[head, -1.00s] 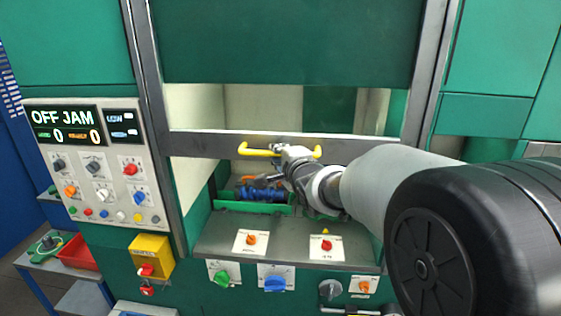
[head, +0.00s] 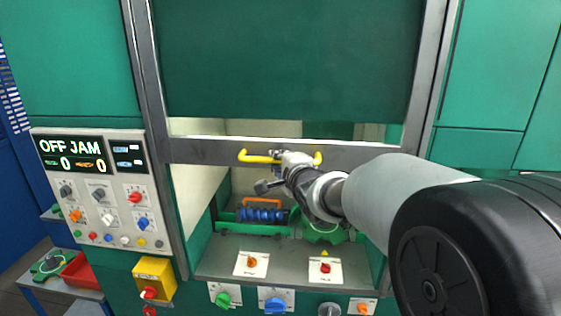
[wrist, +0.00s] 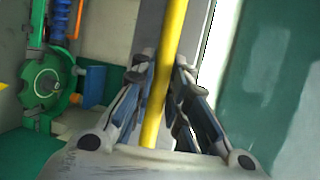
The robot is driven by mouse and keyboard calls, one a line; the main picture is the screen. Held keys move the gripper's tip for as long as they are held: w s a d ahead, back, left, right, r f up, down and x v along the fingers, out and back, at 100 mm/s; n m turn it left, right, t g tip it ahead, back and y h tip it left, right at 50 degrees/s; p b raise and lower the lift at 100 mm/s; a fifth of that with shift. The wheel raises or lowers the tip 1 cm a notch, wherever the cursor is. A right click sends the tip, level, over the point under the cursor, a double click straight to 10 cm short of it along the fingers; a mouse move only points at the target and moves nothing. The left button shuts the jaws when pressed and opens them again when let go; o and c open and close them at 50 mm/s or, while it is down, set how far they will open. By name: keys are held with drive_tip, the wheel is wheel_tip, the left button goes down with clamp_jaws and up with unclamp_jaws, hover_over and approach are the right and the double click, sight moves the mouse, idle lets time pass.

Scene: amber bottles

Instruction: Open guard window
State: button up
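The guard window is a sliding frame with a grey bottom rail (head: 205,151) and a clear pane, partly raised below a dark green panel (head: 290,60). A yellow bar handle (head: 245,156) runs along the rail. My gripper (head: 283,160) is at the middle of the handle. In the wrist view its two fingers (wrist: 166,75) lie on either side of the yellow handle (wrist: 173,30), closed in on it. The arm hides part of the handle and rail at the right.
Below the rail, the opening shows a blue roller part (head: 262,215), an orange bar (head: 262,201) and a green star wheel (head: 322,230). A control panel (head: 100,190) reading "OFF JAM" stands at left. Knobs sit on the front ledge (head: 290,252).

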drive_tip(key=o, duration=0.4)
drive_tip(key=shift+s, duration=0.1)
drive_tip(key=v, duration=1.2)
